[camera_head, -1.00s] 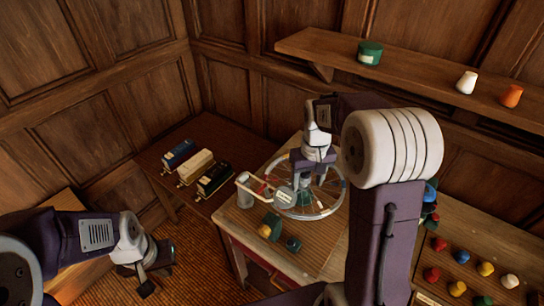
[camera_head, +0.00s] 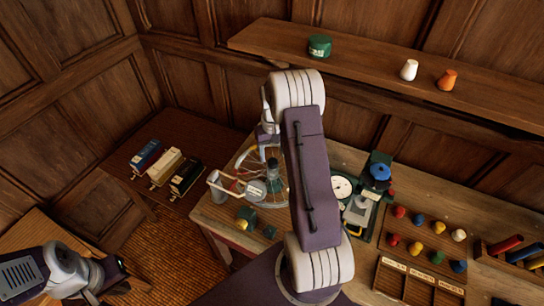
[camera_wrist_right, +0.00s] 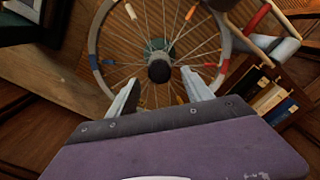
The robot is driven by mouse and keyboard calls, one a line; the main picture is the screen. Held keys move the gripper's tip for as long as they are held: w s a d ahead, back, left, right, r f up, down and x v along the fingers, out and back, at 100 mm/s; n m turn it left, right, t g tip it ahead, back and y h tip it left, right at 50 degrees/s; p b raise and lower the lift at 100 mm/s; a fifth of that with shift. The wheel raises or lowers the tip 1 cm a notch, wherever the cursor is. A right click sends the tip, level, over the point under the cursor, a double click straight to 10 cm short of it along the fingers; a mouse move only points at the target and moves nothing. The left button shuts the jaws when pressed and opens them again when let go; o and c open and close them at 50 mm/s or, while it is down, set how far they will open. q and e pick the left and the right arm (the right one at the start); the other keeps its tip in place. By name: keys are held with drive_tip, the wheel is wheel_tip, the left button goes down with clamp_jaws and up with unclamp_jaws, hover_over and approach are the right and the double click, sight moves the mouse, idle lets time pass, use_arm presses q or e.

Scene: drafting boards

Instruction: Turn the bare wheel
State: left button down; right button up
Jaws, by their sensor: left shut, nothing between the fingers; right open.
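In the right wrist view the wheel (camera_wrist_right: 94,42) shows a pale rim with blue and red bands, thin spokes and a dark hub (camera_wrist_right: 159,71). My right gripper (camera_wrist_right: 160,90) is open, its two fingers apart over the spokes on either side of the hub; contact cannot be told. In the head view this gripper (camera_head: 266,150) is partly hidden above the wheel. My left gripper (camera_head: 103,284) is shut and empty at lower left, away from the wheel.
A green block (camera_head: 245,217) is in front. A dial device (camera_head: 342,188) and several coloured knobs (camera_head: 415,248) are to the right. A shelf (camera_head: 390,75) runs behind.

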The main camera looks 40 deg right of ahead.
sight(273, 161)
wheel_tip(273, 161, down, 3)
drive_tip(key=shift+d+r+p, duration=0.1)
drive_tip(key=shift+r+p, duration=0.1)
drive_tip(key=shift+p, duration=0.1)
drive_tip(key=shift+s+f, duration=0.1)
drive_tip(key=shift+f, duration=0.3)
clamp_jaws()
drive_tip(key=shift+n, duration=0.3)
